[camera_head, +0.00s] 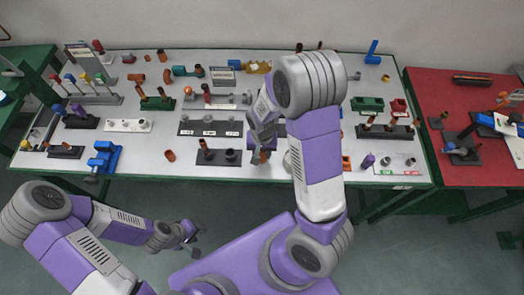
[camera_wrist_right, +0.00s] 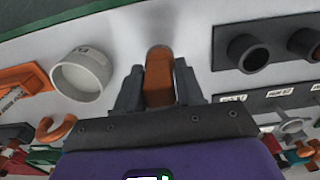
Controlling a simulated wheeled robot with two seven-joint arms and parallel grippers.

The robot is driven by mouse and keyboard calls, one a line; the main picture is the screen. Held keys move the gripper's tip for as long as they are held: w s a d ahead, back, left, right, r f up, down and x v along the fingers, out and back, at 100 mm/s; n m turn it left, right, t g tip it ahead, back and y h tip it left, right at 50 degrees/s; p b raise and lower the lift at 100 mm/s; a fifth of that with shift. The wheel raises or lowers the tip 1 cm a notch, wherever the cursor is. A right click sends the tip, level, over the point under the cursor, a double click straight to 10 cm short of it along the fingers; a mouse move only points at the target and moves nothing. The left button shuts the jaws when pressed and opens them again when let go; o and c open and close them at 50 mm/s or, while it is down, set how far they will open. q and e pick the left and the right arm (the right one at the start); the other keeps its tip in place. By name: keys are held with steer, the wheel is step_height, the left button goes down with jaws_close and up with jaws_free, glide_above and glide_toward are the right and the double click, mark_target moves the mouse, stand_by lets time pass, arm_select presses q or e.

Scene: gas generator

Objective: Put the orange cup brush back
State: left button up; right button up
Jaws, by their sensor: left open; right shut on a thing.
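My right gripper (camera_head: 262,158) is over the front part of the white table in the head view. In the right wrist view, its two dark fingers (camera_wrist_right: 158,90) are shut on an orange-brown rounded piece (camera_wrist_right: 159,75), which appears to be the orange cup brush. The arm and gripper hide most of it in the head view, where only a small orange-brown bit (camera_head: 263,156) shows. A dark holder with round sockets (camera_head: 219,156) is just left of the gripper; it also shows at the upper right of the wrist view (camera_wrist_right: 226,83). My left gripper (camera_head: 190,234) is open and empty, below the table's front edge.
A white round cup (camera_wrist_right: 82,76) and an orange part (camera_wrist_right: 22,84) lie near the gripper in the wrist view. A grey labelled holder (camera_head: 190,127) stands behind it in the head view. Many small parts crowd the table; a red table (camera_head: 425,88) stands right.

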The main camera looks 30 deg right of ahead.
steer(key=shift+f+b, duration=0.5)
steer(key=shift+f, duration=0.2)
steer(key=shift+f, duration=0.1)
steer(key=o, duration=1)
step_height(320, 180, up, 8)
steer(key=shift+f+p, duration=0.2)
steer(key=shift+p, duration=0.75)
